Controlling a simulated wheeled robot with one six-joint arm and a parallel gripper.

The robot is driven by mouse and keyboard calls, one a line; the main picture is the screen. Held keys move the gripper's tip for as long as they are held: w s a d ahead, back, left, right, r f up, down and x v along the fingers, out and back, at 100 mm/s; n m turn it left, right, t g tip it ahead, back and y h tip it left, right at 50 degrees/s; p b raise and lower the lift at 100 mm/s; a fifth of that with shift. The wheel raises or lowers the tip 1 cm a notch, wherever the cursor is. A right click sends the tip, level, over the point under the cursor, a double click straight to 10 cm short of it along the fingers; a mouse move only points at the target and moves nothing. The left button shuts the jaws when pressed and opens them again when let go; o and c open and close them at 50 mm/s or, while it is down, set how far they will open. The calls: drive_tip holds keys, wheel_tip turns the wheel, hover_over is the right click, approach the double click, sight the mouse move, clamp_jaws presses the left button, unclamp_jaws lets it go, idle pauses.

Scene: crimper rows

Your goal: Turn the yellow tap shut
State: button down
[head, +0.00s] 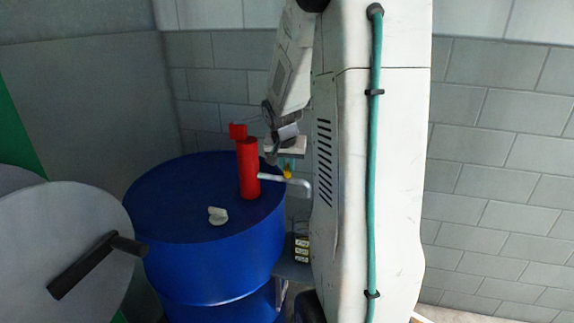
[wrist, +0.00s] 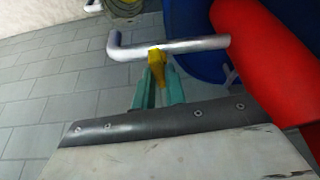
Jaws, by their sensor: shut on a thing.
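The yellow tap (wrist: 158,63) sits on a bent silver spout pipe (wrist: 185,45) that comes out of a red upright pump body (wrist: 270,60). In the head view the red pump (head: 248,168) stands on a blue drum (head: 190,235), with its silver spout (head: 285,180) pointing right and a bit of the yellow tap (head: 288,171) showing. My gripper (wrist: 158,80), with teal fingers, is shut on the yellow tap in the wrist view. In the head view my gripper (head: 287,163) is mostly hidden beside the pump.
A small pale object (head: 217,215) lies on the drum top. A large grey round thing with a black handle (head: 95,265) stands at the left. Grey block walls (head: 500,150) close the back and right. Small yellow-labelled items (head: 301,248) sit low beside the drum.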

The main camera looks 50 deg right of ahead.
drive_tip(key=shift+m+g, duration=0.3)
drive_tip(key=shift+m, duration=0.4)
drive_tip(key=c, duration=1.4)
unclamp_jaws()
drive_tip(key=shift+c, duration=0.2)
drive_tip(key=v, duration=0.8)
drive_tip(key=shift+a+f, duration=0.1)
drive_tip(key=shift+f, duration=0.05)
